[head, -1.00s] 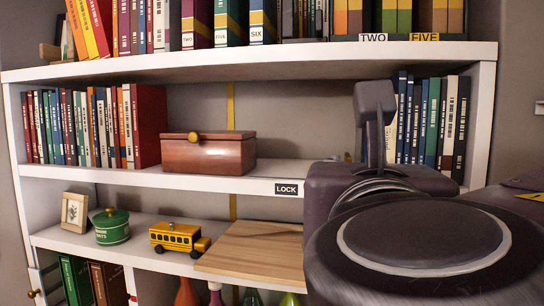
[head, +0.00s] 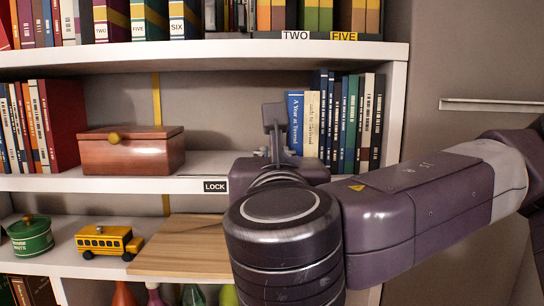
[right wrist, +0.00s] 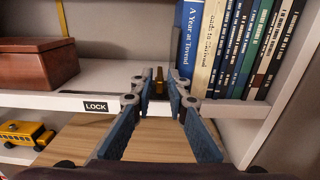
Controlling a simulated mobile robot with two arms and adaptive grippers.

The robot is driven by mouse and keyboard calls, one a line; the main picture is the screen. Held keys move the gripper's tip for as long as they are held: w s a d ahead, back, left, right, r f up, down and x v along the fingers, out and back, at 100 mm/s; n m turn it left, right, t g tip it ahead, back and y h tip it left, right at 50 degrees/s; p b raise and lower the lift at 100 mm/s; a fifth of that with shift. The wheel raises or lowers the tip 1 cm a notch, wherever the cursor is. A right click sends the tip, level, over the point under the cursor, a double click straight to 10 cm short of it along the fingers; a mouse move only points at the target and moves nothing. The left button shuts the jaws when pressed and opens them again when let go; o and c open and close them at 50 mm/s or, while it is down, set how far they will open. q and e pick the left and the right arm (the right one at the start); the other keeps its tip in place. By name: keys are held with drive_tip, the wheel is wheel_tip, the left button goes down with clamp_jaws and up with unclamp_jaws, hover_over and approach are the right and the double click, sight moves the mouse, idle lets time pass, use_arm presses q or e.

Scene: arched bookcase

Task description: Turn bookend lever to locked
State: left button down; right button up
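My right gripper (right wrist: 159,88) is in front of the middle shelf in the right wrist view, its two blue-padded fingers apart. A small brass-coloured piece (right wrist: 159,80), which looks like the bookend lever, shows between the fingertips, with no clear contact. It is just left of the upright books, by a dark upright part that may be the bookend. A black LOCK label (right wrist: 96,106) is on the shelf edge to the left; it also shows in the head view (head: 215,186). In the head view my right arm hides the lever and most of the gripper. My left gripper is not in view.
Books (head: 345,120) stand right of the gripper, including a blue and a cream one. A brown box (head: 132,152) sits left on the same shelf. Below are a wooden board (head: 185,243), a yellow toy bus (head: 107,241) and a green tin (head: 30,236).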

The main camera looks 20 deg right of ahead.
clamp_jaws()
drive_tip(key=a+m+g+h+b, duration=0.1)
drive_tip(key=m+g+h+b, duration=0.1)
drive_tip(key=m+h, duration=0.1)
drive_tip(key=w+a+m+g+h+b, duration=0.1)
drive_tip(key=m+g+h+b, duration=0.1)
drive_tip(key=g+h+b, duration=0.1)
drive_tip(key=w+a+m+g+h+b, duration=0.1)
drive_tip(key=m+g+h+b, duration=0.2)
drive_tip(key=h, duration=0.1)
drive_tip(key=shift+w+a+r+m, duration=0.1)
drive_tip(key=shift+w+m, duration=0.05)
drive_tip(key=shift+m, duration=0.15)
drive_tip(key=shift+h, duration=0.3)
